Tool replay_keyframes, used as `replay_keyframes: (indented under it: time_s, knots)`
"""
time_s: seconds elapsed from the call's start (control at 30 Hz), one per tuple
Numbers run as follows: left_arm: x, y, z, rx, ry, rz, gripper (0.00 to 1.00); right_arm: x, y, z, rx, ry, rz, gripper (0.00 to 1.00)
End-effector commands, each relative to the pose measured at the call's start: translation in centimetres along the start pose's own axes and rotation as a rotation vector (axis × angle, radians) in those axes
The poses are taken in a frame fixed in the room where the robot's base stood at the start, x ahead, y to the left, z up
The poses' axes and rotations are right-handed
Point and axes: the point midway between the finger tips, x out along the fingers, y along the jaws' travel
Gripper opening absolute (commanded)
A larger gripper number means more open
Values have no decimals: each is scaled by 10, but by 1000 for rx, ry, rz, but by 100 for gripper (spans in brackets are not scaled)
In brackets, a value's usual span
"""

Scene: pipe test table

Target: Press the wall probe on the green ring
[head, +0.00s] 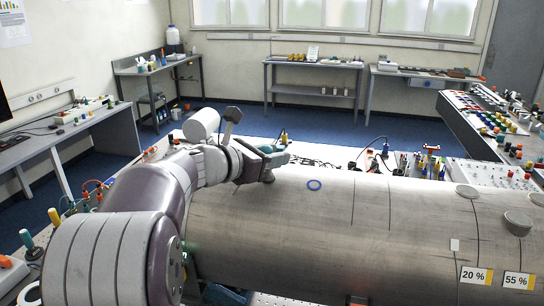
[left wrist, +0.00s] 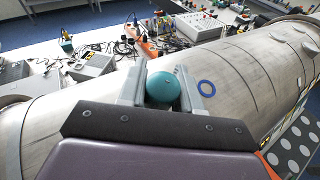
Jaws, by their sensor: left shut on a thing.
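My left gripper (head: 268,160) is shut on the wall probe, whose round teal top (left wrist: 163,88) shows between the two grey fingers in the left wrist view. In the head view the probe's small foot (head: 268,178) is at the upper side of the big metal pipe (head: 300,235); I cannot tell whether it touches. A blue ring (head: 314,185) is marked on the pipe to the right of the probe; it also shows in the left wrist view (left wrist: 206,88), right of the fingers. I see no green ring. My right gripper is not in view.
Round grey caps (head: 467,191) and labels reading 20 % (head: 475,276) and 55 % (head: 519,281) are on the pipe's right part. Behind the pipe, the table holds cables, a grey box (left wrist: 92,66) and small instruments. Benches line the walls.

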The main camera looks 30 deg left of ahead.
Motion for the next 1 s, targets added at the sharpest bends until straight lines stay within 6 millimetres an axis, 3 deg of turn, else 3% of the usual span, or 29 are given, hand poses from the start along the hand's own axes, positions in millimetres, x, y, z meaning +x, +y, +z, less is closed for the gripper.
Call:
replay_keyframes:
  time_s: [0.47,1.0]
  knots:
    - [0,0,-2,-4,7,-3,0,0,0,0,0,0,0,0]
    - [-16,0,40,0,3,-1,0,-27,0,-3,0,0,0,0]
